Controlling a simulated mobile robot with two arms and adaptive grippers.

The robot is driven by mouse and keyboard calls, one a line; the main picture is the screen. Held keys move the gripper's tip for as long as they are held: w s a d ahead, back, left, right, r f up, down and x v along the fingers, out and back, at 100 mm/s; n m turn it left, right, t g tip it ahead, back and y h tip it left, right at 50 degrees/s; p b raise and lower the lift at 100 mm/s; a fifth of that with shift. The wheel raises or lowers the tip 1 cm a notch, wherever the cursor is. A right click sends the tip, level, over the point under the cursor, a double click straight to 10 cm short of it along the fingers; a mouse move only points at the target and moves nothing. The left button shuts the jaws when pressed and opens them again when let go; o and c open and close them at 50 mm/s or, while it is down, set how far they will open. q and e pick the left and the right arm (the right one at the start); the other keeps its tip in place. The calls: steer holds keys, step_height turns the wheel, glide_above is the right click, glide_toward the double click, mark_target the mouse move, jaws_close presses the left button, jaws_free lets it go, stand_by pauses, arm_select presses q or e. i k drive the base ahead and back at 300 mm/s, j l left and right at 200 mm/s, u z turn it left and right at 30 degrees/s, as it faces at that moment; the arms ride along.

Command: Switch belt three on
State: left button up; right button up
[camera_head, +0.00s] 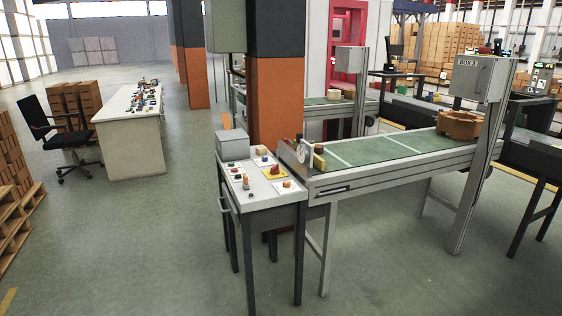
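A grey box labelled "BOX 3" (478,77) is mounted on a post beside a conveyor belt with a green surface (385,150). Its door looks closed; its inside is hidden. A brown carton-like object (459,124) sits at the belt's right part. At the belt's left end stands a small table (285,198) with several coloured controls or small items on it, including a red piece on a yellow base (275,171). They are too small to identify surely. Neither of my grippers shows in the head view.
A grey block (232,144) stands on the small table's back. An orange and black pillar (275,95) rises behind it. A white desk (130,150) and black chair (62,140) stand at left, wooden pallets (22,212) at the left edge. The floor in front is clear.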

mark_target(274, 170)
steer(key=i+l+u, duration=0.1)
steer(key=i, duration=0.35)
steer(key=i+l+u, duration=0.1)
steer(key=i, duration=0.4)
steer(key=i+l, duration=0.15)
steer(key=i, duration=0.3)
steer(key=i+u, duration=0.25)
steer(key=i, duration=0.2)
steer(key=i+u, duration=0.25)
steer(key=i, duration=0.2)
steer(key=l, duration=0.05)
